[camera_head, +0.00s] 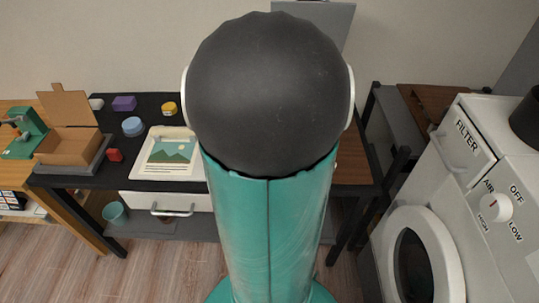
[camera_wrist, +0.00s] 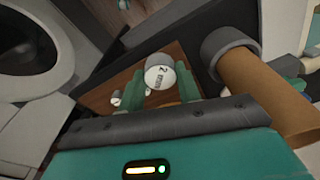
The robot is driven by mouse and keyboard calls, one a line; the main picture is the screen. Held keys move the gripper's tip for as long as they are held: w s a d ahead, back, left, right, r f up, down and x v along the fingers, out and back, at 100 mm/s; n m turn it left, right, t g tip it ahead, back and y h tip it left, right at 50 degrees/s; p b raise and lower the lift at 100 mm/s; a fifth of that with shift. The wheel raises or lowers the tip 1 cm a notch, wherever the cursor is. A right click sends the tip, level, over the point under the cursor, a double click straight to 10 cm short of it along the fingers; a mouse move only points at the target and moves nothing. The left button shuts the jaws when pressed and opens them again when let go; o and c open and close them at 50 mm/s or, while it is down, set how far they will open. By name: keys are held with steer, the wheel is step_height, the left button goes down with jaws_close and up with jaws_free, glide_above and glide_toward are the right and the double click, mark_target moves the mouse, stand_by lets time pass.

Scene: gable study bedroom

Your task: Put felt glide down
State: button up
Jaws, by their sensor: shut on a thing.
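In the wrist view my gripper (camera_wrist: 160,90) has its two green fingers on either side of a small round grey-and-white piece (camera_wrist: 160,73). I take this piece to be the felt glide. I cannot tell whether the piece touches that surface. In the head view my own arm hides my gripper and the piece.
A brown cylinder with a grey end (camera_wrist: 262,90) stands close right of my gripper. A small white round thing (camera_wrist: 115,98) lies left. A white washer (camera_head: 455,215) stands right.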

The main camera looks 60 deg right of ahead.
steer(key=d+f, duration=0.2)
steer(key=w+d+f, duration=0.1)
steer(key=d+f, duration=0.1)
steer(key=d, duration=0.1)
steer(key=w+d+f, duration=0.1)
steer(key=d+f, duration=0.1)
steer(key=shift+d+f, duration=0.2)
steer(key=shift+w+d+f, duration=0.2)
steer(key=shift+d+f, duration=0.35)
steer(key=shift+f, duration=0.2)
steer(key=shift+a+f, duration=0.1)
steer(key=shift+f, duration=1.25)
steer(key=shift+f, duration=0.2)
steer(key=o, duration=0.9)
steer(key=shift+o, duration=0.2)
step_height(320, 180, up, 12)
steer(key=a, duration=0.1)
steer(key=shift+r, duration=0.2)
